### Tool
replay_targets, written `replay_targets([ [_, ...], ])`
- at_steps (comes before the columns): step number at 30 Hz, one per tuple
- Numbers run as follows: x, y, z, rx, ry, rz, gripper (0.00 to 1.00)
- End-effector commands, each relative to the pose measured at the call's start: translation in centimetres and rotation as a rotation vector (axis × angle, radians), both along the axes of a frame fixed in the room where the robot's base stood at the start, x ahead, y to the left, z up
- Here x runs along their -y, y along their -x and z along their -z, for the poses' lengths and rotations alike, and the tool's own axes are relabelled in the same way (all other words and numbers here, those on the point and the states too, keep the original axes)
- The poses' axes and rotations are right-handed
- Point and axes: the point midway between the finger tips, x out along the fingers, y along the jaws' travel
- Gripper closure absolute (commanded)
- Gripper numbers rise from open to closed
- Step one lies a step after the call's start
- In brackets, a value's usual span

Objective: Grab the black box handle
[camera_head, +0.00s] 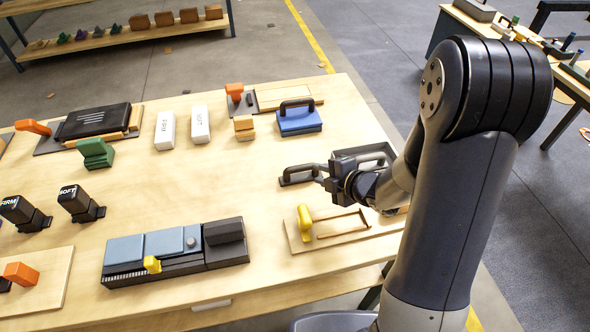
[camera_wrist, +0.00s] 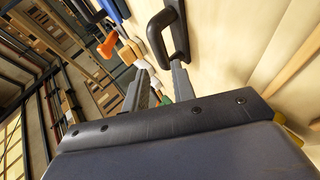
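A black loop handle on a flat black base (camera_head: 286,181) lies on the wooden table at centre right. A second black handle sits on a black box (camera_head: 345,153) just behind my gripper and is partly covered by my arm. My gripper (camera_head: 322,171) is low, at the right end of the first handle. In the wrist view a black handle (camera_wrist: 156,34) stands just past my fingertips (camera_wrist: 157,72), close to the right finger. The fingers are apart with no object visible between them. I cannot tell whether a finger touches the handle.
A black and blue device (camera_head: 180,262) is at front left. Bare table lies left of the handle.

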Motion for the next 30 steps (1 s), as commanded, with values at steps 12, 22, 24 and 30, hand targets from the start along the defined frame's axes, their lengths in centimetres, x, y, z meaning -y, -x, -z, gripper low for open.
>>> replay_targets([
  [12,-2.3,-2.6,2.1,0.0,0.001,-0.002,0.75],
  [22,-4.1,-5.0,3.8,-0.001,0.001,-0.004,0.75],
  [24,-4.4,-5.5,4.2,-0.001,0.0,-0.002,0.75],
  [30,-4.9,-6.0,4.7,0.0,0.0,-0.001,0.75],
])
